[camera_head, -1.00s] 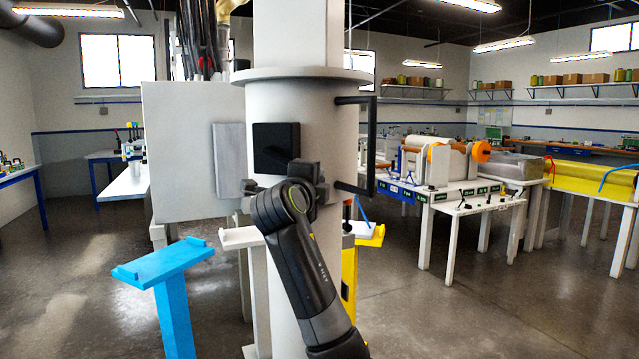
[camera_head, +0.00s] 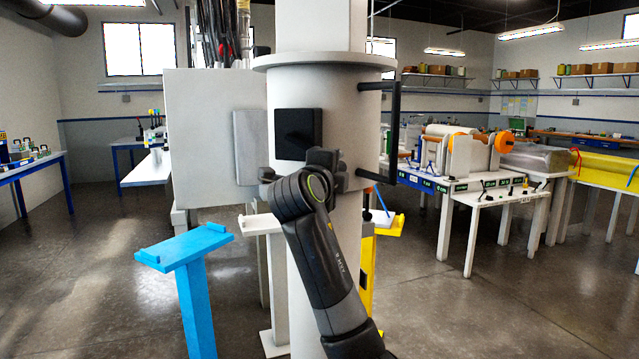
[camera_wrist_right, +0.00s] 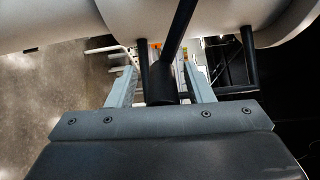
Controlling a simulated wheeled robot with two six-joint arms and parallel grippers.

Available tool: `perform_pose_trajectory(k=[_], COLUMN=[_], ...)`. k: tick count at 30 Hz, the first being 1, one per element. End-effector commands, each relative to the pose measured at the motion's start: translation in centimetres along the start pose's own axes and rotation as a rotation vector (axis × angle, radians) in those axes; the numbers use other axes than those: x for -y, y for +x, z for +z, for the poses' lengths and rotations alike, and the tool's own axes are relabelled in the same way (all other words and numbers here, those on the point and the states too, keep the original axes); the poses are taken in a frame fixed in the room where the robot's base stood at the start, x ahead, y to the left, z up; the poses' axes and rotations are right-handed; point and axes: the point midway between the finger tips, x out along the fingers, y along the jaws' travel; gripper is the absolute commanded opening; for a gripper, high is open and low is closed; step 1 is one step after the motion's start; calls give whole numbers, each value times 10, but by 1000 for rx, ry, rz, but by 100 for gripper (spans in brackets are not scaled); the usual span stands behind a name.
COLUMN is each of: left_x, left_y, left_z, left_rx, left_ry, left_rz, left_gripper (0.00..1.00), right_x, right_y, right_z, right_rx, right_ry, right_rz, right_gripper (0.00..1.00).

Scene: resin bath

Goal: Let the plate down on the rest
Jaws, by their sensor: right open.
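No plate can be made out for certain in either view. A blue rest (camera_head: 184,246) with raised end lips stands on a post at the left. A white rest (camera_head: 262,223) and a yellow rest (camera_head: 388,228) stand farther back, partly hidden by the pale column and my arm. My right gripper shows in the right wrist view (camera_wrist_right: 162,82) with its two pale fingers apart. A dark bar (camera_wrist_right: 172,50) lies in line with the gap between them; whether it touches them I cannot tell. In the head view my right wrist hides most of the gripper. My left gripper is not in view.
A thick pale column (camera_head: 350,115) with a black side handle (camera_head: 394,130) fills the middle. A large pale panel (camera_head: 200,130) is left of it. A white worktable (camera_head: 490,197) stands at the right. Open floor lies left of the blue rest and at the front right.

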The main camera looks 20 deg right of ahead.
Motion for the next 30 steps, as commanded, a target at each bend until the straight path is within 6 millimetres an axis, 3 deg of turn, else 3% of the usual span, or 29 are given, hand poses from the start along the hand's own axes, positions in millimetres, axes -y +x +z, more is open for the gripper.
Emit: perform_pose_trajectory(k=[8, 18, 24, 30], left_x=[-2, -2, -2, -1], left_y=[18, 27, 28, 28], left_z=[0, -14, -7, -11], left_rx=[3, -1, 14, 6], left_ry=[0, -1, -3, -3], left_rz=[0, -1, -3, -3], left_gripper=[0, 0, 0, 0], right_x=[-4, -3, -2, -1], right_y=[-63, -136, -157, -163], right_z=[2, 2, 2, 1], right_rx=[7, 6, 3, 2], right_ry=[7, 3, 1, 0], right_rz=[1, 3, 3, 3], right_gripper=[47, 47, 47, 47])
